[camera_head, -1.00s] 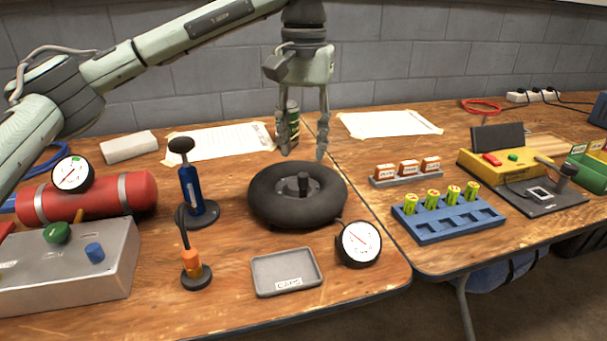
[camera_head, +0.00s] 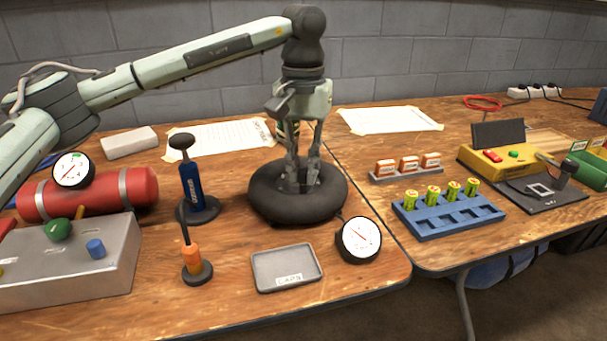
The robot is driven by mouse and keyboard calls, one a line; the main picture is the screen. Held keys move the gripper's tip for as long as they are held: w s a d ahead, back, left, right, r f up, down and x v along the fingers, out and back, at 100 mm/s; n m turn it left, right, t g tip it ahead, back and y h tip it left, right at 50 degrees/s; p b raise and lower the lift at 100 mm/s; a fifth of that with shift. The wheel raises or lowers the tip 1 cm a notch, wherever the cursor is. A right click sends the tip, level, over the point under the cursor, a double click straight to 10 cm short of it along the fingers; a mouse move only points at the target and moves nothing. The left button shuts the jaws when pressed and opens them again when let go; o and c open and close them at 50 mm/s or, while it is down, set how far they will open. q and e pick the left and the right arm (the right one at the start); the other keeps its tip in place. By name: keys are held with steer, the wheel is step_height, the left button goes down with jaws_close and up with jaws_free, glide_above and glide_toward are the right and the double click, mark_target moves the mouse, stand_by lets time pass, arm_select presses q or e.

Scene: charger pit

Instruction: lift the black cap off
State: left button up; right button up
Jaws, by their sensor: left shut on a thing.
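The black tyre (camera_head: 265,202) lies flat on the left table with a gauge (camera_head: 359,240) at its lower right. My left gripper (camera_head: 298,186) points straight down into the middle of the tyre. Its fingers are shut on the black cap at the tyre's centre, which the fingers now mostly hide. I cannot tell whether the cap is still seated. A grey tray (camera_head: 287,269) labelled for caps lies empty in front of the tyre. My right gripper is not in view.
A blue pump (camera_head: 191,186) and an orange-handled tool (camera_head: 191,262) stand left of the tyre. A red tank (camera_head: 125,191) and grey box (camera_head: 110,265) are further left. A blue battery rack (camera_head: 445,222) stands on the right table.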

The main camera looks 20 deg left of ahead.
arm_select(q)
steer(key=shift+r, duration=0.1)
steer(key=shift+r, duration=0.25)
steer(key=r, duration=0.2)
steer(key=s+r, duration=0.1)
steer(key=r, duration=0.1)
steer(key=shift+d, duration=0.4)
steer(key=s+d+r, duration=0.6)
steer(key=s, duration=0.2)
steer(key=shift+s+r+b, duration=0.15)
steer(key=shift+s+b, duration=0.15)
steer(key=shift+b, duration=0.1)
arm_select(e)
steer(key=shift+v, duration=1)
